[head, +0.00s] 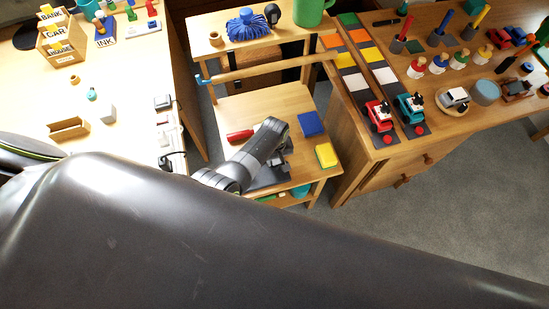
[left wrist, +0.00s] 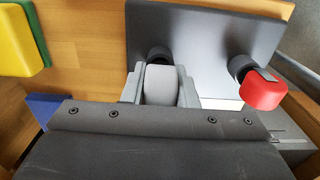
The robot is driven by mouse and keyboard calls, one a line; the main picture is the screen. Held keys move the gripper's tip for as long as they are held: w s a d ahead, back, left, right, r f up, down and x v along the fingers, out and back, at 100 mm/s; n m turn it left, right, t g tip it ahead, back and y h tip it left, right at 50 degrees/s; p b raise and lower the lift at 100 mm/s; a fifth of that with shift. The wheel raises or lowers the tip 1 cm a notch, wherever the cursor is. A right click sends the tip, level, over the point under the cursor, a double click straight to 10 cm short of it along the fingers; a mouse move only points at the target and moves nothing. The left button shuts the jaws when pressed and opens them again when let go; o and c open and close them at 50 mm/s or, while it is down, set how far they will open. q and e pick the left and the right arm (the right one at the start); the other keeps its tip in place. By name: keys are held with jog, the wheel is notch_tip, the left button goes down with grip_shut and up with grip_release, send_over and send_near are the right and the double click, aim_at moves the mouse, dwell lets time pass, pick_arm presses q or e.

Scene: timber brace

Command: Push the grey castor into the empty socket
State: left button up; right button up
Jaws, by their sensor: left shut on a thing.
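My left gripper (left wrist: 160,88) is shut on the grey castor (left wrist: 159,84), with a finger on each side of it. In the head view the left gripper (head: 279,162) is low over the lower wooden shelf. Beyond the castor is a dark plate (left wrist: 203,32). A dark round part (left wrist: 158,54) shows between castor and plate; I cannot tell whether it is the socket or the castor's stem, or whether they touch. A red castor (left wrist: 262,92) sits at a similar dark round part to the right. My right gripper is not in view.
A blue block (head: 311,123) and a yellow block (head: 326,155) lie right of the gripper on the wooden shelf (head: 265,103). A red object (head: 240,135) lies to its left. A wooden rail (head: 270,70) crosses behind. My dark arm link covers the foreground.

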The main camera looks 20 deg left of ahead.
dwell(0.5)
pick_arm(q)
jog(key=shift+f, duration=0.35)
jog(key=o, duration=1.1)
jog(key=shift+c, duration=0.2)
jog(key=shift+r, duration=0.15)
jog(key=shift+r, duration=0.6)
notch_tip(320, 180, up, 16)
jog(key=p, duration=0.2)
